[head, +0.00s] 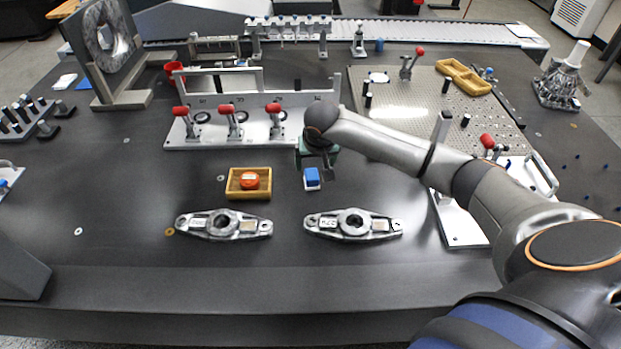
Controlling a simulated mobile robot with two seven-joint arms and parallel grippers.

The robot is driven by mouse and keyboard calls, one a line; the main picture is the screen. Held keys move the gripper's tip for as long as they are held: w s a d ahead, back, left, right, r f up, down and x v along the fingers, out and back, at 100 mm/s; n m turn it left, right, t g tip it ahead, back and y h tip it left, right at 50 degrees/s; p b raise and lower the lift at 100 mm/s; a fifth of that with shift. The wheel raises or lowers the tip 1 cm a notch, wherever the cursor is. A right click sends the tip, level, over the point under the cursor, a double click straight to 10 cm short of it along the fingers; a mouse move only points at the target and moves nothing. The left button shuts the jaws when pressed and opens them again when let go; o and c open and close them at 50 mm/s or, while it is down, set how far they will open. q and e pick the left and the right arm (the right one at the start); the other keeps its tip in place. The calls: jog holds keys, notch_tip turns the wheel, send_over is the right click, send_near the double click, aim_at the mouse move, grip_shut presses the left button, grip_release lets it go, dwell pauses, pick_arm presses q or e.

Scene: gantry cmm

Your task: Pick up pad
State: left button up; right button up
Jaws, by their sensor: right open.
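A small block with a blue top and a white lower part (312,179), which looks like the pad, rests on the dark table in the middle of the head view. My right arm reaches in from the right, and its right gripper (317,170) points down close above and behind the block. The gripper is open, with nothing seen between its fingers. Its fingertips are small and dark here, so I cannot tell whether they touch the block. My left gripper is not in view.
A wooden tray (233,193) with an orange round piece (249,181) stands left of the block. Two metal castings (224,224) (353,224) lie in front. A fixture with red-knobbed clamps (215,135) stands behind. A perforated plate (425,115) is at right. The front table strip is clear.

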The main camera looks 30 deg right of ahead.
aim_at(312, 174)
jog(key=shift+a+b+x, duration=0.15)
jog(key=shift+b+x, duration=0.2)
jog(key=shift+x, duration=1.45)
jog(key=shift+a+b+x, duration=0.1)
jog(key=shift+b+x, duration=0.2)
jog(key=shift+x, duration=1.5)
jog(key=shift+c, duration=0.2)
grip_shut()
